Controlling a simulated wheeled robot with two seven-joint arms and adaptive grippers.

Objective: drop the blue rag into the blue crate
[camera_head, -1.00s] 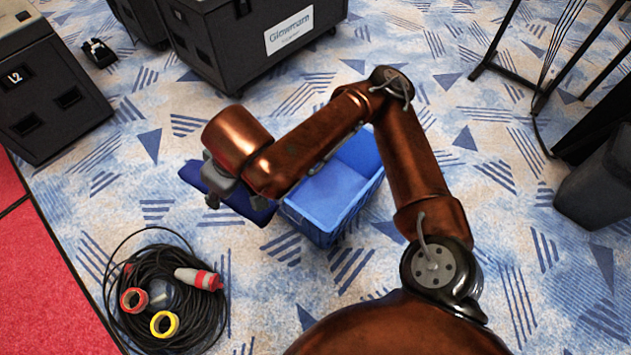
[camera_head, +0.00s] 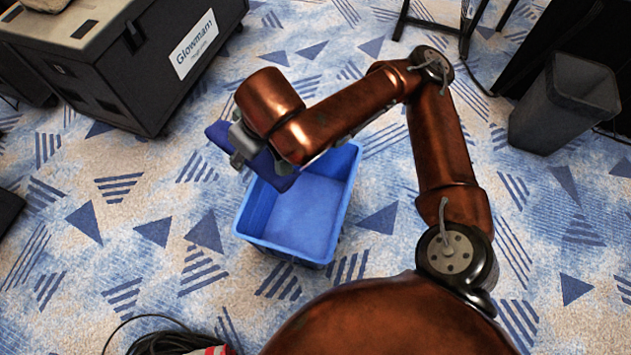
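The blue crate (camera_head: 292,248) stands open on the carpet in the middle of the view, and the part of its floor that shows is bare. My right arm comes in from the lower right and reaches over the crate's far side. Its gripper (camera_head: 243,148) is shut on the dark blue rag (camera_head: 219,134), above the crate's far left corner. One end of the rag sticks out to the left beyond the crate, and the other hangs over the crate's opening. The forearm hides part of the far rim. My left gripper is not in view.
A black flight case (camera_head: 130,75) with a white label stands at the upper left. A dark waste bin (camera_head: 563,105) stands at the right beside black stand legs (camera_head: 437,24). A coiled black cable (camera_head: 165,342) lies at the bottom edge. The carpet left of the crate is clear.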

